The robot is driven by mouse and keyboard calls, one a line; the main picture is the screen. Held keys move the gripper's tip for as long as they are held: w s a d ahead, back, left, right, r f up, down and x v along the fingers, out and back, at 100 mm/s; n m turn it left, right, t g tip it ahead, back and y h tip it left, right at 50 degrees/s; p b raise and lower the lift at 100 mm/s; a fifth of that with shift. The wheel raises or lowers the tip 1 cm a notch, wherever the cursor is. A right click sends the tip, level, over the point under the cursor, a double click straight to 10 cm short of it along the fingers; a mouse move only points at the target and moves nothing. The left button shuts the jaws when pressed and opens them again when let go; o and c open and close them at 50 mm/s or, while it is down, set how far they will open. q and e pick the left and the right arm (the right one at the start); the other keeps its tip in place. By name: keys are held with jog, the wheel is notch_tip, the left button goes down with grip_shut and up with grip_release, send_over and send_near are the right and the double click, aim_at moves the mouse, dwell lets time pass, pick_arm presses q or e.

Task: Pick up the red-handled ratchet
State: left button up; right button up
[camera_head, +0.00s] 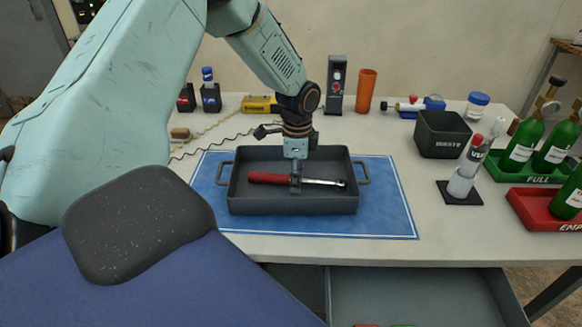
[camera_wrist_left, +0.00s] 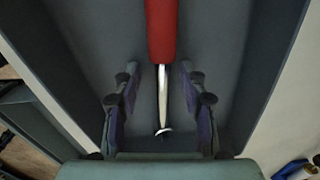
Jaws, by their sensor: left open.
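The ratchet (camera_head: 323,182) lies in the dark grey tray (camera_head: 290,205), its red handle (camera_head: 268,178) to the left and its metal shaft to the right. My left gripper (camera_head: 296,184) points down into the tray over the ratchet, near where handle meets shaft. In the left wrist view the open fingers (camera_wrist_left: 161,100) stand on either side of the metal shaft (camera_wrist_left: 162,95), with a gap on both sides. The red handle (camera_wrist_left: 162,30) also shows there, running out of the top of the picture. My right gripper is not in view.
The tray sits on a blue mat (camera_head: 395,215) on the pale table. A waste bin (camera_head: 442,140), a red-capped tube on a black base (camera_head: 460,192) and green bottles (camera_head: 522,145) in racks stand to the right. An open drawer (camera_head: 420,300) is below the table's front edge.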

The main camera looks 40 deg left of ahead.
pick_arm(q)
jog(key=shift+w+f, duration=0.15)
jog(key=shift+w, duration=0.05)
jog(key=shift+c, duration=1.3)
jog(key=shift+s, duration=0.15)
jog(key=c, duration=0.6)
grip_shut()
